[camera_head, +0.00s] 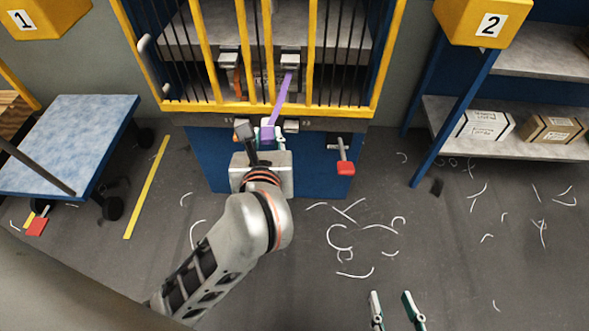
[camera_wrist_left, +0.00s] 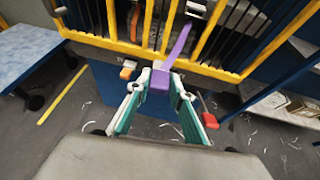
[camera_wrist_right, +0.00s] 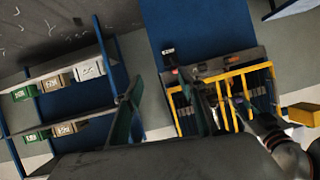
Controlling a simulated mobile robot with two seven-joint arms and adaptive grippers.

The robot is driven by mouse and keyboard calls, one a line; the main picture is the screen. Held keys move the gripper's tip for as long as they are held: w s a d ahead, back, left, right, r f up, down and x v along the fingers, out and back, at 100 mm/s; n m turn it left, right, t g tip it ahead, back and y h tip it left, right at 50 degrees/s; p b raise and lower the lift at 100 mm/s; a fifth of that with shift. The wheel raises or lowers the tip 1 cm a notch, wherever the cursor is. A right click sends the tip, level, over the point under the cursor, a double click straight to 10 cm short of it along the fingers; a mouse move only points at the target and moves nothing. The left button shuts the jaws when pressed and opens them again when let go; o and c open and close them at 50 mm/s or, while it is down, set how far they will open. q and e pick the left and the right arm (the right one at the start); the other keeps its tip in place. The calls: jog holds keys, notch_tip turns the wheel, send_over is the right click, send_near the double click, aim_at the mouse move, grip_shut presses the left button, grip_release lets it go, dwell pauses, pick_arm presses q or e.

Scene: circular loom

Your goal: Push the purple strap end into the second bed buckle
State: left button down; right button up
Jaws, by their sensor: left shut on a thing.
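The purple strap (camera_head: 281,98) hangs from the upper right holder behind the yellow bars and runs down over the front rail. Its thick purple end (camera_wrist_left: 159,80) is between the fingertips of my left gripper (camera_wrist_left: 160,88), which is shut on it. In the head view my left gripper (camera_head: 267,138) is at the rail, largely hidden by its own wrist. A small grey buckle (camera_head: 291,126) sits on the rail just right of the purple end; I cannot tell whether they touch. My right gripper (camera_head: 392,296) is open and empty over the floor, far from the strap.
An orange strap (camera_head: 237,80) hangs left of the purple one; its orange end (camera_wrist_left: 127,70) is at the rail. A red-handled lever (camera_head: 345,167) sticks out at the right. A blue table (camera_head: 70,135) stands left, shelves with boxes (camera_head: 484,125) right. White scraps litter the floor.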

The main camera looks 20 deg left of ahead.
pick_arm(q)
jog(key=w+d+f+m+b, duration=0.1)
jog(key=w+f+b, duration=0.15)
jog(key=f, duration=0.55)
jog(key=w+d+f+b, duration=0.1)
jog(key=f+b, duration=0.3)
jog(key=f, duration=0.5)
jog(key=w+a+h, duration=0.1)
jog(key=w, duration=0.5)
jog(key=shift+w+r, duration=0.3)
jog(key=shift+w, duration=0.1)
pick_arm(e)
jog(key=shift+s+a+f+m+y, duration=0.15)
jog(key=shift+a+f+m, duration=0.25)
jog(key=shift+a+m, duration=0.25)
jog(key=shift+w+a+f+m+y, duration=0.15)
jog(key=shift+a+f+m, duration=0.2)
jog(key=shift+a+m, duration=0.25)
pick_arm(q)
jog(key=shift+w+a+b, duration=0.15)
jog(key=shift+w+a, duration=0.15)
jog(key=shift+w, duration=0.45)
jog(key=shift+w+a+b, duration=0.15)
jog(key=shift+w+a, duration=0.1)
jog(key=shift+w, duration=0.5)
pick_arm(e)
jog(key=shift+s+f, duration=0.25)
jog(key=shift+f, duration=0.05)
